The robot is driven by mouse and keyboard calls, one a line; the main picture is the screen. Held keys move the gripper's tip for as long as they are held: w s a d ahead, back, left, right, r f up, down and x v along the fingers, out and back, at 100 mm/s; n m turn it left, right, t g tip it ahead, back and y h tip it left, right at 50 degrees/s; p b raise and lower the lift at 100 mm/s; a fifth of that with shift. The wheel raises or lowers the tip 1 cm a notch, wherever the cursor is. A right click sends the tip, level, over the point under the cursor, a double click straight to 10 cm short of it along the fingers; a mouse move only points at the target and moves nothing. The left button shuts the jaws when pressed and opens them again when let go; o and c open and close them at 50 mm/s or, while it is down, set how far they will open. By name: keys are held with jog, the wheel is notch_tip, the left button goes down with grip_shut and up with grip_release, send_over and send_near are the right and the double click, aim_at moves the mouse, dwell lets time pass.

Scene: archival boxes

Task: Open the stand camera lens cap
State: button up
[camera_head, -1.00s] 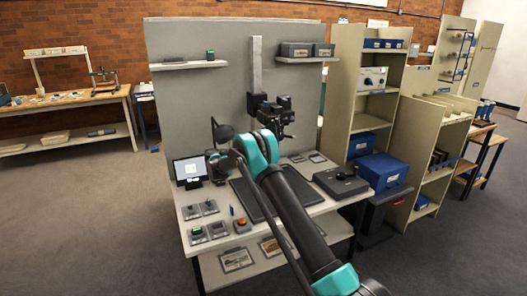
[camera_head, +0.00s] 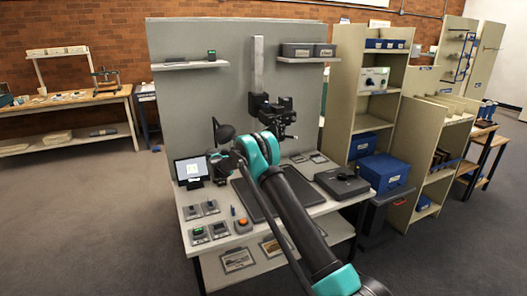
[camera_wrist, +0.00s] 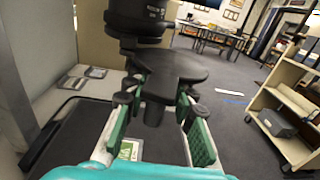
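The stand camera (camera_head: 272,112) hangs on a grey upright column above the bench. In the wrist view its black lens barrel (camera_wrist: 138,18) is at the top. A flat dark lens cap (camera_wrist: 172,66) sits just below the barrel, offset to the right, with a short stub (camera_wrist: 153,112) pointing down. I cannot tell how far it covers the lens. My gripper (camera_wrist: 158,105) is open below the cap. Its green-padded fingers stand on either side of the stub, with visible gaps.
The bench holds a small monitor (camera_head: 190,170), several button boxes, a dark mat (camera_head: 245,198) and a grey case (camera_head: 342,182). A grey panel (camera_head: 200,100) stands behind. Shelving with blue boxes (camera_head: 384,171) is at the right. Floor at the left is clear.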

jog(key=v, duration=1.2)
